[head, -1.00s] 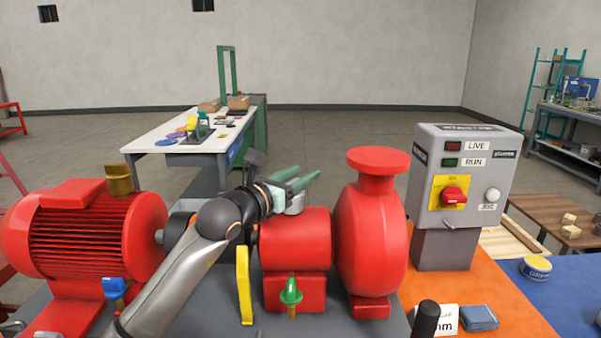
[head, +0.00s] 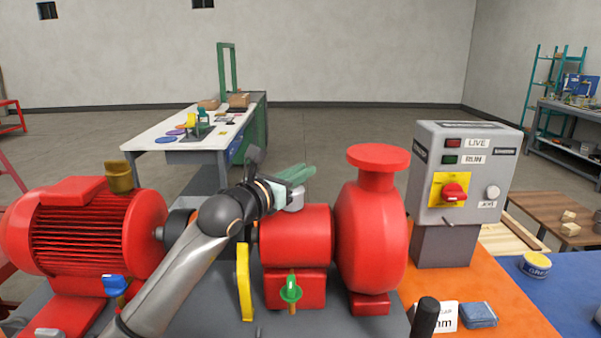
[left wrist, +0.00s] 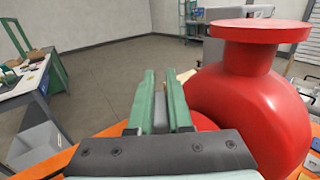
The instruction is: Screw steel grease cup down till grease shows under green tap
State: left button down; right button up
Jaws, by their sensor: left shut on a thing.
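The steel grease cup (head: 295,203) is a grey cylinder on top of the red bearing housing (head: 296,240). My left gripper (head: 298,177) is at the cup, with its green fingers shut on it. In the left wrist view the grey cup (left wrist: 160,112) shows between the two green fingers (left wrist: 161,100). The green tap (head: 291,291) stands at the front of the housing, with a brass stub below it. I see no grease under it. My right gripper is not in view.
The red pump casing (head: 372,225) rises close to the right of my gripper. A yellow guard (head: 244,283) and the red motor (head: 85,235) are to the left. A grey switch box (head: 463,170), a grease tin (head: 535,266) and a blue cloth (head: 478,314) are at the right.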

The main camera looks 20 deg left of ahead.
pick_arm(q)
jog(key=shift+m+h, duration=0.3)
jog(key=shift+h, duration=0.2)
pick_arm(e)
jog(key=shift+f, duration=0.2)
